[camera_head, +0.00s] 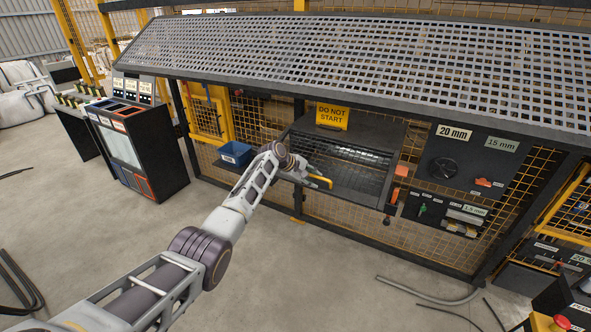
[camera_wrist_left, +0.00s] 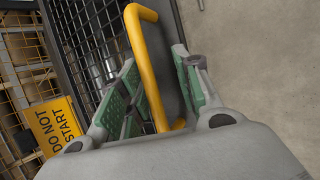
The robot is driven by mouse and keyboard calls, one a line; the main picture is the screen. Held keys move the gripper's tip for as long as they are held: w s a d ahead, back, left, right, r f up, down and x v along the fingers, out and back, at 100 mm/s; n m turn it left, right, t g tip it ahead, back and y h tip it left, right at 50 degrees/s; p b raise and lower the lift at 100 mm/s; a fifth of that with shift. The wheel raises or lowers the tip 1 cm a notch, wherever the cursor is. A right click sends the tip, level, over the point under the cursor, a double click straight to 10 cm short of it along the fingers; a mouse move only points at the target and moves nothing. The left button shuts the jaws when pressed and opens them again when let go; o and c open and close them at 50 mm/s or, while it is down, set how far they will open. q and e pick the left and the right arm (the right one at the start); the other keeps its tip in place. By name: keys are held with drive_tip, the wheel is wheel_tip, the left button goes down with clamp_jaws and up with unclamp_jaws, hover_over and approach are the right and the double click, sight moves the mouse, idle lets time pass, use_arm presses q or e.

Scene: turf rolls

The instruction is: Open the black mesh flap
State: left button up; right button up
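The black mesh flap (camera_head: 358,178) is set in the front of the caged machine, under a dark hood. Shiny rollers show dimly behind its mesh. In the left wrist view the mesh (camera_wrist_left: 88,38) fills the upper left. A yellow bar handle (camera_head: 321,181) stands out from the flap's lower edge. My left gripper (camera_head: 306,176) is at this handle. In the left wrist view the handle (camera_wrist_left: 146,55) passes between the green-padded fingers of my left gripper (camera_wrist_left: 158,88), with a gap on the right finger's side. The fingers look open around it. My right gripper is not in view.
A yellow DO NOT START sign (camera_head: 332,117) hangs above the flap. A perforated canopy (camera_head: 350,60) overhangs the machine. A control panel (camera_head: 470,160) is to the right, a blue bin (camera_head: 236,155) to the left. The floor in front is mostly clear, with a hose (camera_head: 430,295) at right.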

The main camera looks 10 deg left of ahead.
use_arm(q)
drive_tip(key=v, duration=1)
idle(0.4)
drive_tip(key=shift+s+a, duration=0.15)
drive_tip(key=shift+s, duration=0.1)
